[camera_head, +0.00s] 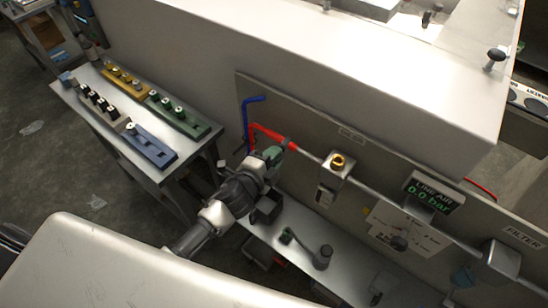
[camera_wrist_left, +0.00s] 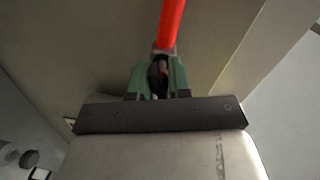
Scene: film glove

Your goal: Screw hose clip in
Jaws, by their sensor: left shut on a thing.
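The red hose (camera_head: 270,134) runs along the wall panel to a metal pipe. In the left wrist view the red hose (camera_wrist_left: 171,25) comes down from the top to my gripper. My left gripper (camera_head: 272,155), with green fingers, is at the hose by the panel. In the left wrist view its fingers (camera_wrist_left: 158,78) are shut on a small dark part at the hose's lower end. This part (camera_wrist_left: 157,72) looks like the hose clip, but the fingers hide most of it. My right gripper is not in view.
A side table (camera_head: 150,178) at the left holds several coloured racks. A blue bent tube (camera_head: 246,118) is beside the red hose. A brass fitting (camera_head: 338,162) and a gauge reading 0.0 bar (camera_head: 433,193) are right along the pipe.

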